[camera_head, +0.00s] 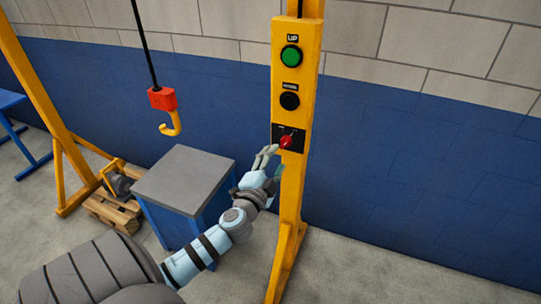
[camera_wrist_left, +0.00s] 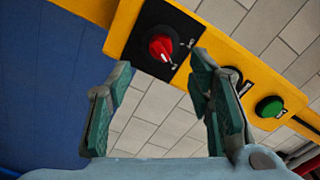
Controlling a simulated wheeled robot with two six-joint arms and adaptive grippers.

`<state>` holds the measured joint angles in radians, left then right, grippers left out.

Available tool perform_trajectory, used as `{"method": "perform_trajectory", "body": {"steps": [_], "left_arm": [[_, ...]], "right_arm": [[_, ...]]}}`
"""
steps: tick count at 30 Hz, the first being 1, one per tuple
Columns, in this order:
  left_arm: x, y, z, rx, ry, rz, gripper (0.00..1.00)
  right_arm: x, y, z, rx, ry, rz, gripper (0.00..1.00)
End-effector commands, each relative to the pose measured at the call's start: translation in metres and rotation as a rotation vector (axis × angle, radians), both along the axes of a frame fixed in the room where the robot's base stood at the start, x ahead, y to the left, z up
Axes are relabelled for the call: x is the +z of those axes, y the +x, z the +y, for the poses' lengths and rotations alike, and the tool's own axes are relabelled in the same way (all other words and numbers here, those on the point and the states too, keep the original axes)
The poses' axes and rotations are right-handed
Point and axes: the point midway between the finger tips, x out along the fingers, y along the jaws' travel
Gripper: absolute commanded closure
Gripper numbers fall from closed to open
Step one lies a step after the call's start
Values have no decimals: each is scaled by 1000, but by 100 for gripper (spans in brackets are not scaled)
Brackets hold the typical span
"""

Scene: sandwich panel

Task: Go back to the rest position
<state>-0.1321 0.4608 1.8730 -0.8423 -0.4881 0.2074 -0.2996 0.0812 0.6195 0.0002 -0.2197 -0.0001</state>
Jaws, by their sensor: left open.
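My left arm reaches from the bottom left toward the yellow control post in the head view. My left gripper (camera_head: 270,160) is beside the post, just below and left of the red rotary switch (camera_head: 286,141). In the left wrist view, my left gripper (camera_wrist_left: 160,95) has its two green-padded fingers spread apart with nothing between them. The red switch (camera_wrist_left: 160,47) on its black plate lies beyond the fingertips, apart from them. My right gripper is not seen in either view.
The yellow post (camera_head: 292,190) also carries a green UP button (camera_head: 291,56) and a black button (camera_head: 289,101). A red-and-yellow hoist hook (camera_head: 165,108) hangs over a blue, grey-topped block (camera_head: 185,178). A wooden pallet (camera_head: 110,210) lies at left. Floor at right is clear.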

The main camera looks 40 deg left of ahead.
Motion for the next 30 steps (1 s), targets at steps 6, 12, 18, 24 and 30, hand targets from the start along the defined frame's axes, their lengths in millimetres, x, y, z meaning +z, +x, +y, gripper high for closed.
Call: {"method": "perform_trajectory", "body": {"steps": [6,12,18,24,30], "left_arm": [[0,-37,-13,0,1,0,53],[1,-41,-14,0,0,-1,53],[1,-40,-14,0,0,-1,53],[1,-40,-16,-8,14,3,53],[-105,-48,-1,-12,-99,230,53]], "right_arm": [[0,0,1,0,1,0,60],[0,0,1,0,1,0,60],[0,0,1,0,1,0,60],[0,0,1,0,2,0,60],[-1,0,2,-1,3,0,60]]}}
